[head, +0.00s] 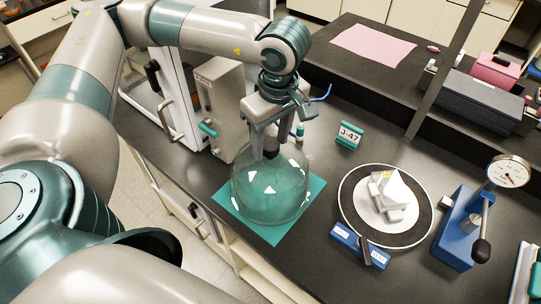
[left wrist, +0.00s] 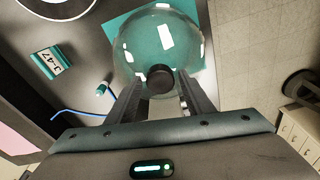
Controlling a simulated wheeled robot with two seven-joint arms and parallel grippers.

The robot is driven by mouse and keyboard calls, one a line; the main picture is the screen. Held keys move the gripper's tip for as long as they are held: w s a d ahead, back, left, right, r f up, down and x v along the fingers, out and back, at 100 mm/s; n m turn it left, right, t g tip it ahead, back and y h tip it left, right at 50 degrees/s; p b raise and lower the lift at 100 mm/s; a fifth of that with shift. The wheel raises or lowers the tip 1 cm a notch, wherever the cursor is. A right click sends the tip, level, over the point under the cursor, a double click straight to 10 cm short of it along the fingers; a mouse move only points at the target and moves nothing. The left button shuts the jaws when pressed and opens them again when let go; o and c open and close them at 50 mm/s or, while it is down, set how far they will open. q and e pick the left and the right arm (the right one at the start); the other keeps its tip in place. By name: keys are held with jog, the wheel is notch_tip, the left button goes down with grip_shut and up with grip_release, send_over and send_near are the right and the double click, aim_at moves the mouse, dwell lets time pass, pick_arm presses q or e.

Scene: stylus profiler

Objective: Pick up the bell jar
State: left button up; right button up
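The bell jar (head: 270,195) is a clear glass dome with a dark round knob (head: 271,148) on top. It stands upright on a teal mat (head: 276,234) near the front edge of the dark bench. The dome (left wrist: 150,38) and knob (left wrist: 160,78) also show in the left wrist view. My left gripper (head: 270,140) points down over the jar with its fingers on either side of the knob. In the left wrist view my left gripper (left wrist: 164,84) is open, with a gap beside the knob. My right gripper is not in view.
A grey box-shaped instrument (head: 222,105) stands behind the jar at left.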

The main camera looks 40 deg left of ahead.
pick_arm(q)
jog(key=c, duration=1)
jog(key=shift+r, duration=0.1)
grip_shut()
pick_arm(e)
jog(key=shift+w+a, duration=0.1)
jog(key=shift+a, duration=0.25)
